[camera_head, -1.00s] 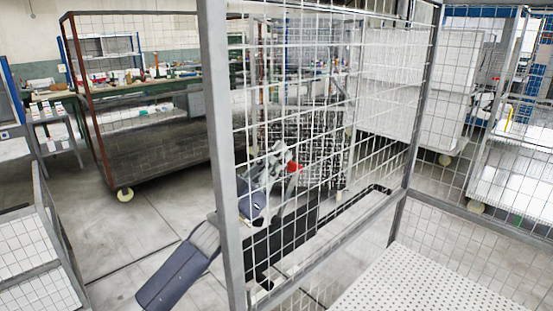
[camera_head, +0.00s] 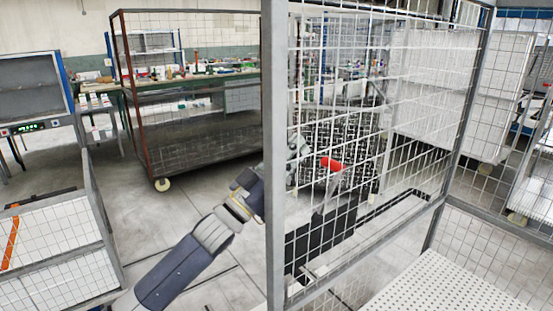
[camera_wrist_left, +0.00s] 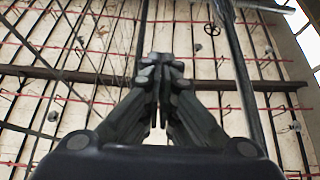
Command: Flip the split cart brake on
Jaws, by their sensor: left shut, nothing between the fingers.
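The large grey mesh cart (camera_head: 276,200) fills the middle and right of the head view. A red piece (camera_head: 331,164) shows through its mesh. It may be the brake handle, but I cannot tell for sure, nor its setting. My left arm comes from the lower left and passes behind the cart's front post. My left gripper (camera_head: 299,149) is partly hidden by the post and mesh, close beside the red piece; contact is unclear. In the left wrist view the left gripper (camera_wrist_left: 160,62) is shut and empty. My right gripper is not in view.
A brown-framed mesh cart (camera_head: 130,110) stands at the back left. A smaller white mesh cart (camera_head: 60,260) is at the lower left. A perforated white shelf (camera_head: 450,285) fills the lower right. Open grey floor (camera_head: 130,215) lies between the carts.

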